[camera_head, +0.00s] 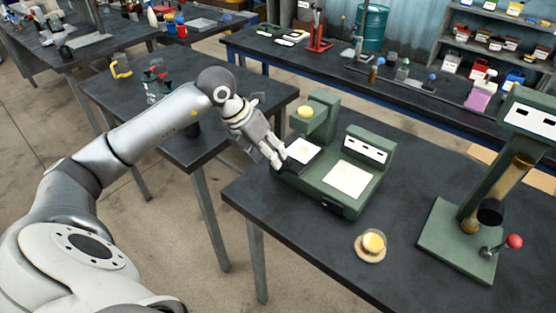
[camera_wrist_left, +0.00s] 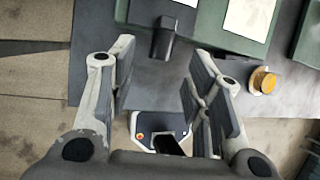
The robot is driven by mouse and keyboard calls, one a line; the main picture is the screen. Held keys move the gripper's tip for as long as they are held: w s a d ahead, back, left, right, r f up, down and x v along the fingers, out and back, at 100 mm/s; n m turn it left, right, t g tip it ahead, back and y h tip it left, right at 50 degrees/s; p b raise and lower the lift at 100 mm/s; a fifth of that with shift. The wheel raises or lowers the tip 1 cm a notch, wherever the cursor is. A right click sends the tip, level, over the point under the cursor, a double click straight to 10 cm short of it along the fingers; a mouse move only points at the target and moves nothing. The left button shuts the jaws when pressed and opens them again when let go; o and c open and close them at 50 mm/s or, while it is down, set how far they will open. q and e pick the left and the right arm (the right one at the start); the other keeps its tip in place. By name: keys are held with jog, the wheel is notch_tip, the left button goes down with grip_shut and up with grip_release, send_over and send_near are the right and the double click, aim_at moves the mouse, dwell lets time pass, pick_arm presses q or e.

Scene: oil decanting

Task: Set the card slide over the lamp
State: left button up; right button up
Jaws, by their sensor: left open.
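A green bench device (camera_head: 325,185) stands on the dark table. At its left end is a black slide (camera_head: 312,166) with a white card (camera_head: 302,151) on it, beneath an overhanging green head with a pale yellow disc (camera_head: 305,112). I cannot tell which part is the lamp. In the left wrist view a black handle (camera_wrist_left: 163,38) sticks out from the green device. My left gripper (camera_head: 277,160) is open at the device's left end; in the wrist view its fingers (camera_wrist_left: 158,65) stand apart, with the handle ahead between them. Its contact with the slide cannot be told. My right gripper is not in view.
A round saucer with a yellow piece (camera_head: 373,243) sits in front of the device. A green stand with a brass tube (camera_head: 510,180) and red knob is at the right. Another dark table (camera_head: 180,90) lies behind my left arm.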

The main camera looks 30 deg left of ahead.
pick_arm(q)
jog(key=x, duration=0.4)
jog(key=shift+w+d+p, duration=0.15)
jog(key=shift+p, duration=0.25)
jog(key=shift+w+f, duration=0.1)
jog(key=shift+f, duration=0.4)
jog(key=shift+d+f, duration=0.1)
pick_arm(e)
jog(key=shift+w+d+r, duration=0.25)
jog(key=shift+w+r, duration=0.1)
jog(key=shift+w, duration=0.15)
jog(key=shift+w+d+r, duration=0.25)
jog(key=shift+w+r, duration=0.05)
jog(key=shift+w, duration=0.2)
pick_arm(q)
grip_shut()
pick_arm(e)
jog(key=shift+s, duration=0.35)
